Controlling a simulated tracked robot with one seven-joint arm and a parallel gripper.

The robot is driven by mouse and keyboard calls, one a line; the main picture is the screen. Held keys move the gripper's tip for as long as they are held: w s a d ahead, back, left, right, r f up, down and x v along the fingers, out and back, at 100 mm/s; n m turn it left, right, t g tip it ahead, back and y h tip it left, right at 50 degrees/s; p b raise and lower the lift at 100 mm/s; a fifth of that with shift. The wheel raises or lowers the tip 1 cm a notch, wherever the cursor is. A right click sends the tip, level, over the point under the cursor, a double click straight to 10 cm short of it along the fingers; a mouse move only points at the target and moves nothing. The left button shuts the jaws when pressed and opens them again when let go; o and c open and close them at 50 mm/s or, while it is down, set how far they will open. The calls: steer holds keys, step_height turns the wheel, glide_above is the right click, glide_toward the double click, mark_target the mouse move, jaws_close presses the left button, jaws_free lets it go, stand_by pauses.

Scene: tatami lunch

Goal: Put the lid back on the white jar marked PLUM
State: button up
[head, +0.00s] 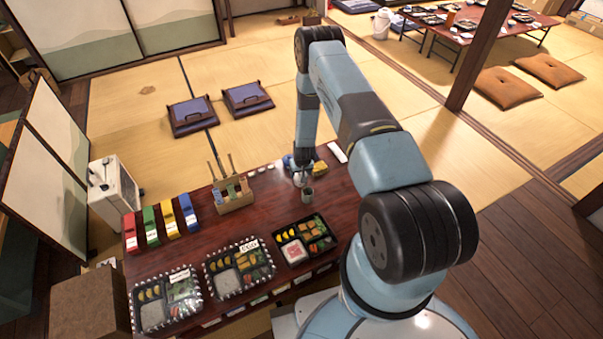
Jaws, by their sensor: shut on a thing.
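My gripper (300,178) is at the far right part of the dark red table, pointing down. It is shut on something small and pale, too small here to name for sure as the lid. A small grey-green cup-like vessel (308,196) stands just below and to the right of it in the picture. No PLUM marking is readable, so I cannot tell which thing is the white jar. The gripper and arm may hide part of this area.
On the low table (190,245), a wooden caddy (233,201) with tall sticks stands left of my gripper. Several coloured boxes (170,220) line the left. Filled bento boxes (240,267) fill the near edge. A yellow item (320,167) lies close behind my gripper.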

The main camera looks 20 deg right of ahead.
stand_by(0.3)
steer(key=o, duration=1.1)
steer(key=shift+w+r+v, duration=0.1)
steer(key=shift+w+v, duration=0.15)
steer(key=shift+v, duration=0.9)
steer(key=shift+w+r+v, duration=0.1)
steer(key=shift+w+v, duration=0.15)
steer(key=shift+v, duration=0.85)
steer(key=shift+w+v, duration=0.3)
steer(key=shift+v, duration=0.85)
jaws_close()
steer(key=shift+f, duration=2.4)
